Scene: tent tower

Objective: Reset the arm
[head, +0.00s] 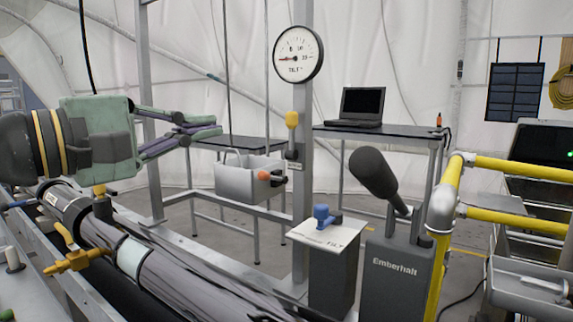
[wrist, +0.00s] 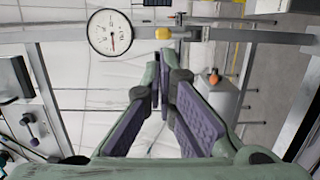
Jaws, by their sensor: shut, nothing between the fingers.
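My gripper (head: 213,126) is at the left of the head view, held level above the dark pipes and pointing right. Its green and purple fingers converge at the tips, with nothing seen between them. In the wrist view, the gripper (wrist: 164,58) also shows its fingertips together and empty. The fingers are in free air, left of the upright post with the round TILT dial (head: 298,54). The dial also shows in the wrist view (wrist: 110,33).
A blue-handled TILT box (head: 328,230) and the Emberhalt lever box (head: 398,270) stand at front centre-right. Yellow rails (head: 515,168) are at right. A laptop (head: 360,107) sits on a back table.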

